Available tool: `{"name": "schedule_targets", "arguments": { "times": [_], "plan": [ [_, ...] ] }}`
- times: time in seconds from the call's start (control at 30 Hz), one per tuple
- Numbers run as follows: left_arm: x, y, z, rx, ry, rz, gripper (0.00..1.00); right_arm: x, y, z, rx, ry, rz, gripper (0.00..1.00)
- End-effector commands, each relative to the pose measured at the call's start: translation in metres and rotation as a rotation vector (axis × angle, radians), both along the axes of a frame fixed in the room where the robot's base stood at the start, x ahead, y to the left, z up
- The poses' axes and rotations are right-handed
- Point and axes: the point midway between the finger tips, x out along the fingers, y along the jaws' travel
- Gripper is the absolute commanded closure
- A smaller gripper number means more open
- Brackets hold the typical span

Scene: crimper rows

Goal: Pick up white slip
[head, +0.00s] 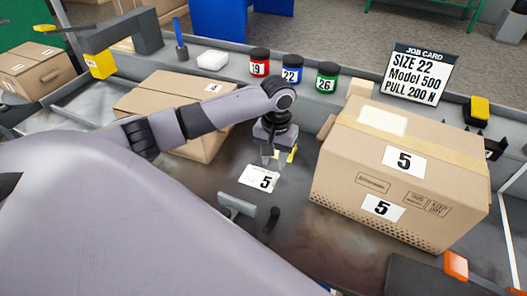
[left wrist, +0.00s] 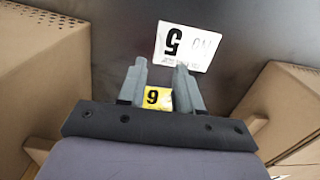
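The white slip (head: 259,179), printed with a black 5, lies flat on the grey bench between two cardboard boxes. It also shows in the left wrist view (left wrist: 187,46), upside down and just beyond the fingertips. My left gripper (head: 272,161) points down just behind the slip in the head view. Its two fingers stand apart in the left wrist view (left wrist: 160,68), with no slip between them. A yellow tag (left wrist: 157,99) with a dark digit shows between the fingers; I cannot tell its height. My right gripper is not in view.
A large box marked 5 (head: 350,195) stands close on the right, and another box (head: 160,95) stands behind my left arm. Jars numbered 19 (head: 259,66), 22 (head: 291,73) and 26 (head: 326,80) line the back. A job card (head: 418,75) stands at back right.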

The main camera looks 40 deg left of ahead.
Motion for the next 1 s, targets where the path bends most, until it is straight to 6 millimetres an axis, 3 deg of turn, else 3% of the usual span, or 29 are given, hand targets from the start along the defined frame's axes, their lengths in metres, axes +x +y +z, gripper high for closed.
{"name": "schedule_targets", "arguments": {
  "times": [0.17, 0.6, 0.9, 0.93, 1.0],
  "plan": [
    [-0.001, -0.001, -0.011, -0.001, 0.002, -0.001, 0.66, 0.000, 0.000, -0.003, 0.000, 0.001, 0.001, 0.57],
    [-0.002, -0.005, -0.068, 0.001, 0.000, -0.001, 0.66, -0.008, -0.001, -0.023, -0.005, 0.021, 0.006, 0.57],
    [-0.002, -0.005, -0.072, 0.001, -0.001, -0.002, 0.66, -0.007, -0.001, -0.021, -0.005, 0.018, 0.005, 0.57],
    [-0.002, -0.005, -0.072, 0.001, -0.001, -0.002, 0.72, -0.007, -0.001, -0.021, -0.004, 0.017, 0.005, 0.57],
    [-0.002, -0.006, -0.072, 0.001, -0.001, -0.002, 0.95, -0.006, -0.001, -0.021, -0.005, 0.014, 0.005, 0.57]
  ]
}}
